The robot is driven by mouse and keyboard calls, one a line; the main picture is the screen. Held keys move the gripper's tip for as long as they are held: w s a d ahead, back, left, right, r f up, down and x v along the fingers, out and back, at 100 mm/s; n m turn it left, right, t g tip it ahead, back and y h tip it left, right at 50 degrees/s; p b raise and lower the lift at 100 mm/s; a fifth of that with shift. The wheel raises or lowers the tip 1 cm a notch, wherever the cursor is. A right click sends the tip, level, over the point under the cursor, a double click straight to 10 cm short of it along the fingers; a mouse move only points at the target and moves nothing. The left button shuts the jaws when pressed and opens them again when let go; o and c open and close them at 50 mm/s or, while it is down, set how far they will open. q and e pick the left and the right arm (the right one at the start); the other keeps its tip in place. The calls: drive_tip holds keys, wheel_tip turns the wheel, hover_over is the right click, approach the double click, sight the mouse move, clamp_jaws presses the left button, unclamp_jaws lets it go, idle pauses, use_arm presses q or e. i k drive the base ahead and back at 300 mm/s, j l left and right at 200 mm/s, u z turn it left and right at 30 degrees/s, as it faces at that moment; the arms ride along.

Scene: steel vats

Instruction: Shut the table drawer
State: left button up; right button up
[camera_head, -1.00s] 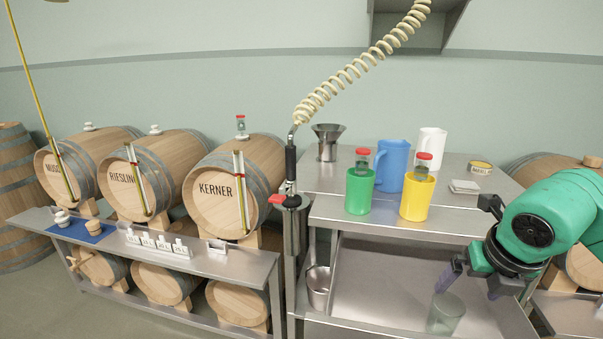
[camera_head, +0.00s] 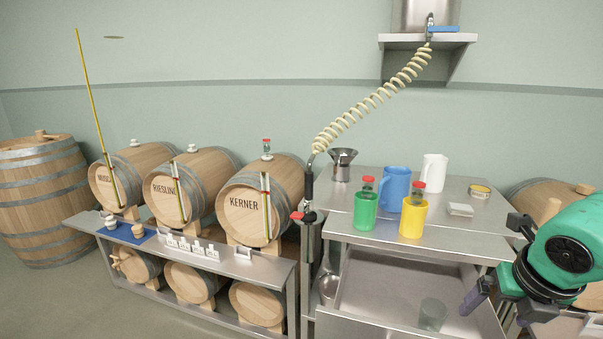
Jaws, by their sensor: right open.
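The steel table (camera_head: 345,225) stands right of centre. Under its top, a shallow steel tray (camera_head: 375,285) that looks like the drawer shows its inside, pulled out toward me. Its front edge is partly cut off at the bottom of the head view. A clear glass (camera_head: 432,314) stands in it. My right gripper (camera_head: 505,308) is open and empty at the lower right, near the tray's right side and right of the glass. I cannot tell whether it touches the tray. My left gripper is not in view.
On the table top stand a green cup (camera_head: 365,211), a yellow cup (camera_head: 413,218), a blue jug (camera_head: 395,188) and a white jug (camera_head: 434,173). A steel pot (camera_head: 327,288) is left of the tray. A barrel rack (camera_head: 225,262) fills the left.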

sight(379, 292)
drive_tip(key=k, duration=1.1)
